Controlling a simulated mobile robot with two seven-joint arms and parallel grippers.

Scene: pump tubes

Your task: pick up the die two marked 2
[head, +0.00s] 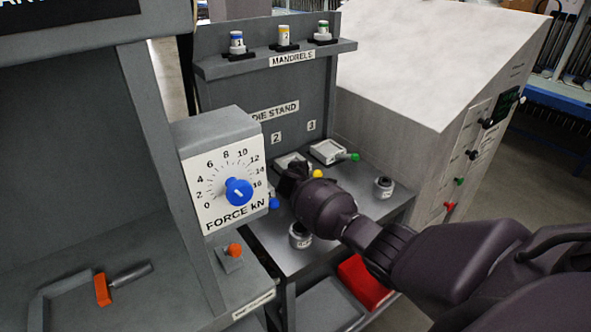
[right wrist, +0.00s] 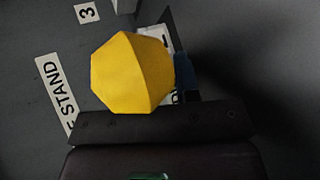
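Die two, with its yellow knob (head: 318,174), sits on the die stand below the label 2. Its pale plate (head: 292,160) is partly hidden by my right gripper (head: 292,180). In the right wrist view the faceted yellow knob (right wrist: 132,73) is large and close, right at the edge of a dark finger (right wrist: 160,122). Only one finger shows clearly there, so I cannot tell whether the gripper has closed on the knob. My left gripper is not in view.
The die with the green knob (head: 354,157) is to the right; a blue knob (head: 274,203) is to the left. Metal cylinders (head: 384,187) and (head: 300,236) stand on the bench. The force dial box (head: 222,165) is close on the left. Mandrels (head: 284,36) stand on the shelf above.

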